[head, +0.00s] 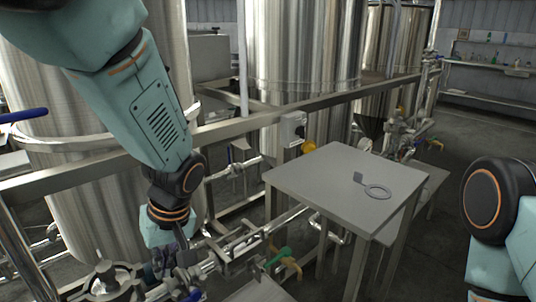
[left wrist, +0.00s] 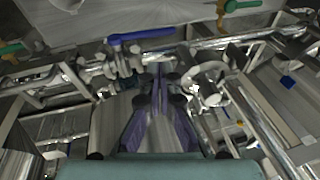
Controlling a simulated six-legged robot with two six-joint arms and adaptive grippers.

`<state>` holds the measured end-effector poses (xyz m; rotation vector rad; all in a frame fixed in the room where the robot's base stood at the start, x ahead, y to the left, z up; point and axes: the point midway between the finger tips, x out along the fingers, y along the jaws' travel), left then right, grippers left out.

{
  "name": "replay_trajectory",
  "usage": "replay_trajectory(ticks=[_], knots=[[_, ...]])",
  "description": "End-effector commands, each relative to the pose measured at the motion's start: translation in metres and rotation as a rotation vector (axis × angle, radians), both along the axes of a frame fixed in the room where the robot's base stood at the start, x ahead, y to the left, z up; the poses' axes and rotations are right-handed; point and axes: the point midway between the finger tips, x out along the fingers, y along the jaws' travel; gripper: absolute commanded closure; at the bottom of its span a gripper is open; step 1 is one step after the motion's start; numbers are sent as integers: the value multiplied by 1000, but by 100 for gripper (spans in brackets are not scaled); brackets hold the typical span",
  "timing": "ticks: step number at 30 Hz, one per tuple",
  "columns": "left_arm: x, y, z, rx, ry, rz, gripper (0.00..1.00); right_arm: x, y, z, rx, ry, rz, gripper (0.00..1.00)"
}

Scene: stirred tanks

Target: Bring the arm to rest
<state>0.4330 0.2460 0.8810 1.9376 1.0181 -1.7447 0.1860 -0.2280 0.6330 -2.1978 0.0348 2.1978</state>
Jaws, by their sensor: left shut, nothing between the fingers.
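My left arm (head: 150,110) comes down from the upper left in the head view, in front of the steel tanks. My left gripper (head: 168,268) hangs low among the pipes and valves and is partly lost against them. In the left wrist view the purple fingers of the left gripper (left wrist: 160,75) lie together, with nothing between them. A blue valve handle (left wrist: 141,35) shows just beyond the fingertips; I cannot tell how far apart they are. Part of my right arm (head: 495,225) shows at the right edge; its gripper is out of the picture.
Steel tanks (head: 285,60) and a frame rail (head: 235,127) stand behind. A green valve handle (head: 278,259) is near the pipes. Floor at the right is open.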

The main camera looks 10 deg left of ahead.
Motion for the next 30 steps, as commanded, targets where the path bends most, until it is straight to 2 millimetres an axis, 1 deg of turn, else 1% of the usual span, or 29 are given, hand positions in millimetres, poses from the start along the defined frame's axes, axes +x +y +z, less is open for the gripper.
replay_trajectory(ticks=[3, 5, 7, 10, 14, 15, 17, 18, 20, 21, 23, 24, 26, 27, 30], knots=[[24, -10, -5, -40, -86, -179, 100, 0, 0, 0, 0, 0, 0, 100], [35, -16, -8, -60, -142, -282, 100, 0, 0, 0, 0, 0, 0, 100], [41, -22, -18, -81, -194, -394, 100, 0, 0, 0, 0, 0, 0, 100], [40, -28, -41, -102, -243, -530, 100, 0, 0, 0, 0, 0, 0, 100], [21, -33, -84, -122, -275, -673, 100, 0, 0, 0, 0, 0, 0, 100], [11, -33, -98, -125, -277, -710, 100, 0, 0, 0, 0, 0, 0, 100], [-8, -33, -121, -130, -275, -758, 100, 0, 0, 0, 0, 0, 0, 100], [-25, -32, -137, -133, -265, -785, 100, 0, 0, 0, 0, 0, 0, 100], [-51, -30, -158, -139, -244, -812, 100, 0, 0, 0, 0, 0, 0, 100], [-70, -28, -172, -144, -225, -823, 100, 0, 0, 0, 0, 0, 0, 100], [-101, -25, -190, -157, -187, -827, 100, 0, 0, 0, 0, 0, 0, 100], [-123, -23, -201, -169, -155, -819, 100, 0, 0, 0, 0, 0, 0, 100], [-155, -21, -215, -193, -101, -796, 100, 0, 0, 0, 0, 0, 0, 100], [-175, -20, -222, -211, -63, -780, 100, 0, 0, 0, 0, 0, 0, 100], [-216, -19, -236, -251, 24, -750, 100, 0, 0, 0, 0, 0, 0, 100]])
